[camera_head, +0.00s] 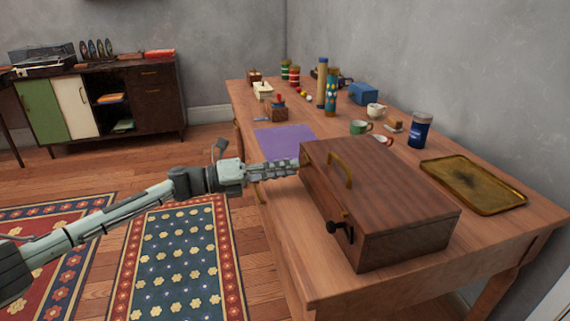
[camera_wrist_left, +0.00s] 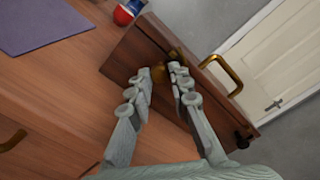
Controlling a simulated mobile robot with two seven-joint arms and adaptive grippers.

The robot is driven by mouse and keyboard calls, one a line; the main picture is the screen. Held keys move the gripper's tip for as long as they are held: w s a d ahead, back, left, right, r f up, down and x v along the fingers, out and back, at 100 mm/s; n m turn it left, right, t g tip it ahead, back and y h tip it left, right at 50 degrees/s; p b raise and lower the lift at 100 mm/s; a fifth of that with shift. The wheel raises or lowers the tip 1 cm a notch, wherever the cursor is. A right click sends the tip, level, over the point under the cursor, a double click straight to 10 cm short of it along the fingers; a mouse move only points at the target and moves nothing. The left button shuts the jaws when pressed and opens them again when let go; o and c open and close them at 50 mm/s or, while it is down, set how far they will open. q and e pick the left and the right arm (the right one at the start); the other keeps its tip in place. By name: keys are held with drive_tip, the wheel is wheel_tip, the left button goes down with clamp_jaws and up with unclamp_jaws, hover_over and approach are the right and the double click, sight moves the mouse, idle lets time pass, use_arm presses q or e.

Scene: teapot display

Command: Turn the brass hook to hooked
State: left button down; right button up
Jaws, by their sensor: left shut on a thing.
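A dark wooden case (camera_head: 395,185) lies closed on the wooden table. It has a brass carrying handle (camera_head: 342,168) and a black latch (camera_head: 342,227) on its front side. My left gripper (camera_head: 297,167) reaches from the left to the far end of that side. In the left wrist view, the left gripper (camera_wrist_left: 158,82) has its fingertips around the brass hook (camera_wrist_left: 158,74), shut on it. The fingers partly cover the hook, so its exact angle is unclear. In the head view the hook is hidden by the gripper. My right gripper is out of view.
A purple mat (camera_head: 284,142) lies beyond the case. A brass tray (camera_head: 472,185) and a blue jar (camera_head: 419,130) stand to its right. Cups, tins and small items fill the table's back. The floor left of the table is open, with rugs (camera_head: 183,255).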

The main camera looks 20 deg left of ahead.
use_arm(q)
drive_tip(key=shift+n+p, duration=0.45)
drive_tip(key=shift+n, duration=0.65)
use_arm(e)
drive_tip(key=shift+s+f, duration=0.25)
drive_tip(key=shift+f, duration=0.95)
use_arm(q)
drive_tip(key=c, duration=1.4)
unclamp_jaws()
drive_tip(key=shift+a, duration=0.1)
drive_tip(key=v, duration=1.2)
